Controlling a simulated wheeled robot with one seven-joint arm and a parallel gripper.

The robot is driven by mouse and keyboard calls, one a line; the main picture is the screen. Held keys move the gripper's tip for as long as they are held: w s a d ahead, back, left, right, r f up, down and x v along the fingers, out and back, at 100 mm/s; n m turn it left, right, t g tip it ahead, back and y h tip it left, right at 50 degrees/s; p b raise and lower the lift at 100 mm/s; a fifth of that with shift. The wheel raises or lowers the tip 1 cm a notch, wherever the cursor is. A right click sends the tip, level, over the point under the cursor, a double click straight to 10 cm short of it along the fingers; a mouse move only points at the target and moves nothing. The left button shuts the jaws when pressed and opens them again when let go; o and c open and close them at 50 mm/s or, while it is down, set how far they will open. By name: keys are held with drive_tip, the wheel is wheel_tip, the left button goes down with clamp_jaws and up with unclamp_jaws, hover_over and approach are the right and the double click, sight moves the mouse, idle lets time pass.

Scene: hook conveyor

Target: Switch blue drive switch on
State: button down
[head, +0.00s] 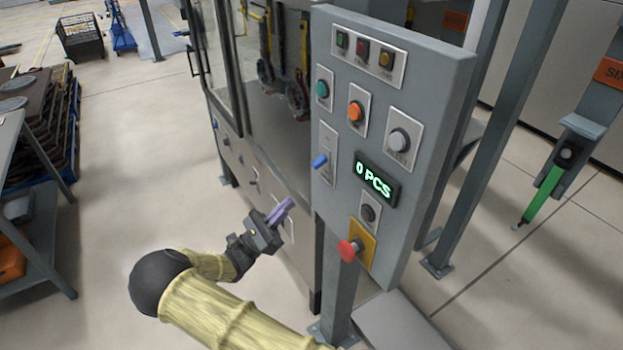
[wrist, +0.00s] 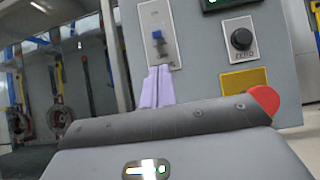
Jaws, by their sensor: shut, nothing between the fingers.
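The blue switch lever (head: 320,162) sticks out from a light plate (head: 327,148) at the left edge of the grey control panel. It also shows in the wrist view (wrist: 157,36), just above my fingertips; whether it is up or down is unclear. My gripper (head: 283,207) is shut and empty, its purple fingers together. It is below and to the left of the lever in the head view, apart from it. In the wrist view the fingers (wrist: 157,86) overlap the lower end of the switch plate.
The panel (head: 420,105) also carries several coloured buttons, a green counter display (head: 377,182) reading 0 PCS, a black ZERO button (head: 369,212) and a red emergency knob (head: 347,250) low down.

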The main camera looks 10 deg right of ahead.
sight(319, 162)
drive_tip(key=p+x, duration=0.4)
drive_tip(key=x, duration=0.6)
drive_tip(key=shift+w+d, duration=0.15)
drive_tip(key=shift+w, duration=0.05)
drive_tip(key=shift+f, duration=0.1)
drive_tip(key=shift+s, duration=0.15)
drive_tip(key=shift+a+p, duration=0.2)
drive_tip(key=shift+p, duration=0.1)
drive_tip(key=shift+s+r+y, duration=0.1)
drive_tip(key=shift+r+y, duration=0.15)
drive_tip(key=shift+y, duration=0.15)
